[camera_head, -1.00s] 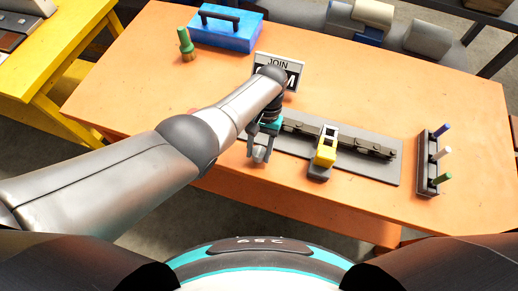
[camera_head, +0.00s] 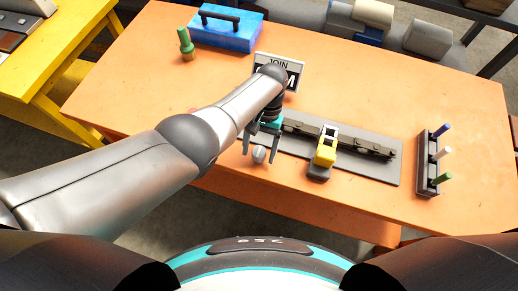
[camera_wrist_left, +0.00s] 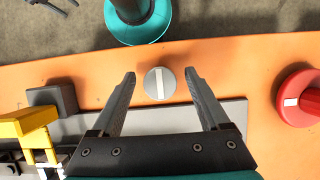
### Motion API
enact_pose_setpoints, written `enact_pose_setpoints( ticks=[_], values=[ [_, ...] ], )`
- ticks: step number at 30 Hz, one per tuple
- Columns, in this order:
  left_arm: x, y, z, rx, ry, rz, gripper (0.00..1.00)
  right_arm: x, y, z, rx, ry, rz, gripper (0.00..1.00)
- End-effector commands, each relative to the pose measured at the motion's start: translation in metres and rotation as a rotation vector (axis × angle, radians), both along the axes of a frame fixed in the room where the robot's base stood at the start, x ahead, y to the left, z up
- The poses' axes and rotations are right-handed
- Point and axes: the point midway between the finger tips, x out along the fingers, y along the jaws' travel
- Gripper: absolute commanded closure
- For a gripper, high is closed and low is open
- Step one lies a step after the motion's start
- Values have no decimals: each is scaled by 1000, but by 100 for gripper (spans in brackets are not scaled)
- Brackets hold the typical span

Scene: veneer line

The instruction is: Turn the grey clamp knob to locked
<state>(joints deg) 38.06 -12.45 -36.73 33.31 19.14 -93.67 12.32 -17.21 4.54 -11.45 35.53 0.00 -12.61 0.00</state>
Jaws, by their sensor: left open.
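The grey clamp knob (camera_head: 259,154) is a small round knob near the front edge of the orange table. In the left wrist view the knob (camera_wrist_left: 160,83) shows from above, with a white bar across its face running roughly up and down the picture. My left gripper (camera_head: 260,158) is open, its fingers to either side of the knob. In the left wrist view the gripper (camera_wrist_left: 160,78) shows clear gaps between the knob and both fingers. My right gripper is not in view. No lock marking is readable.
A red knob (camera_wrist_left: 300,97) with a white mark stands to the right in the wrist view. A yellow and grey clamp (camera_head: 325,150) sits on the grey base plate (camera_head: 385,173). A sign (camera_head: 291,66) and a blue toolbox (camera_head: 227,27) stand behind.

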Motion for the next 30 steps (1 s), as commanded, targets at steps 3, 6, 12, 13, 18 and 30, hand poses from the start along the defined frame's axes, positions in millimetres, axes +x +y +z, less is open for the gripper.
enact_pose_setpoints(
  ticks=[3, 6, 12, 13, 18, 30],
  values=[
    [7, -3, 16, -2, -4, 0, 21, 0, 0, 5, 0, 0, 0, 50],
    [14, -5, 35, -2, -6, -1, 21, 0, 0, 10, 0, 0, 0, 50],
    [32, -12, 81, -3, -6, -1, 21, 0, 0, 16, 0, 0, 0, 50],
    [35, -13, 87, -2, -6, -1, 21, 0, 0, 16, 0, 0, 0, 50],
    [46, -16, 117, 0, -4, 0, 21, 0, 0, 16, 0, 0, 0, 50],
    [54, -19, 138, 0, 0, -1, 21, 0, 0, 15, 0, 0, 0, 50]
  ],
)
